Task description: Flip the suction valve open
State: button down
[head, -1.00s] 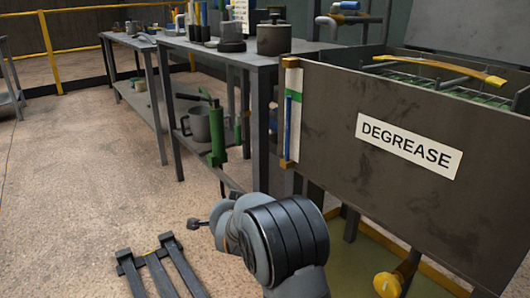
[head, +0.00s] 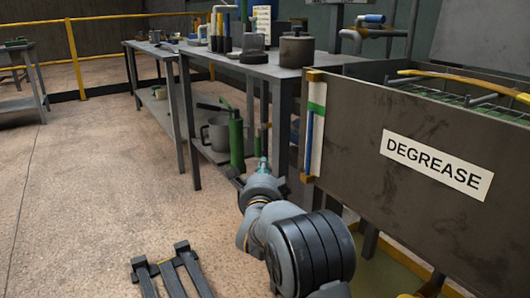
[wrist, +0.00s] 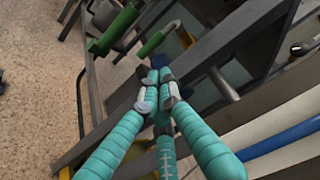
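My gripper (head: 262,168) is in front of the bench legs, left of the tank marked DEGREASE. In the wrist view its teal fingers (wrist: 159,92) come together at the tips, with no object clearly between them. A dark blue piece (wrist: 152,45) shows just beyond the tips; I cannot tell what it belongs to or whether they touch. No part is labelled as the suction valve. A pipe with a blue-sleeved handle (head: 371,18) is at the back, above the tank, far from my gripper. I cannot tell whether it is that valve.
The DEGREASE tank (head: 350,120) stands close on the right. A grey bench (head: 235,65) bears a lidded pot (head: 296,48). The floor at left (head: 80,180) is open.

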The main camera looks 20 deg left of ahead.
aim_at(258, 143)
jog(key=x, duration=0.9)
jog(key=shift+w, duration=0.4)
jog(key=shift+a, duration=0.15)
